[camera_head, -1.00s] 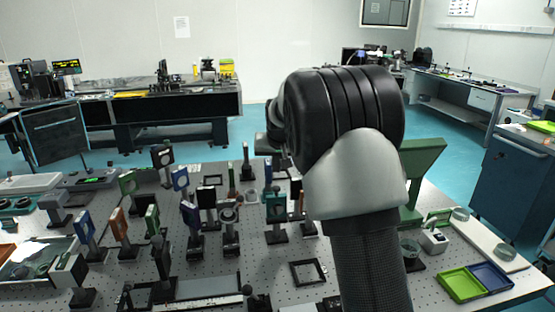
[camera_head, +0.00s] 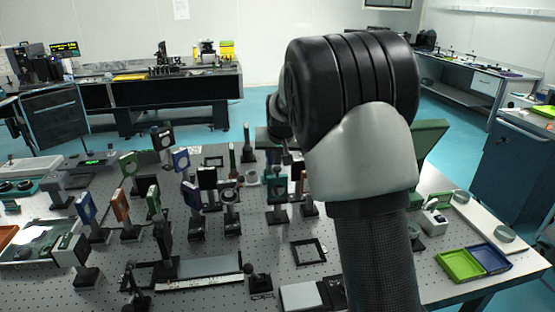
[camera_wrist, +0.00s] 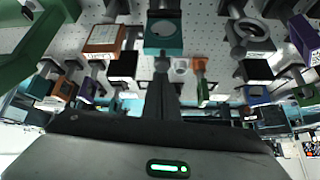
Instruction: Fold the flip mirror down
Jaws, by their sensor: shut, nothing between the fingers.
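My gripper (camera_wrist: 162,66) is shut and empty in the wrist view, with its narrow fingertips pointing at a teal mount. The teal mount (camera_wrist: 163,37) with a round optic is just past the fingertips; I cannot tell whether they touch. In the head view a teal mount (camera_head: 276,192) stands upright left of my arm, and my gripper is mostly hidden behind the arm. Several similar mounts stand around it, and I cannot tell for certain which is the flip mirror.
Blue (camera_head: 87,208), orange (camera_head: 120,206) and green (camera_head: 153,201) mounts crowd the left of the perforated table. A flat black square frame (camera_head: 308,252) lies in front. Green (camera_head: 460,266) and blue (camera_head: 490,258) trays lie at the right. A dark green post (camera_wrist: 35,45) is close in the wrist view.

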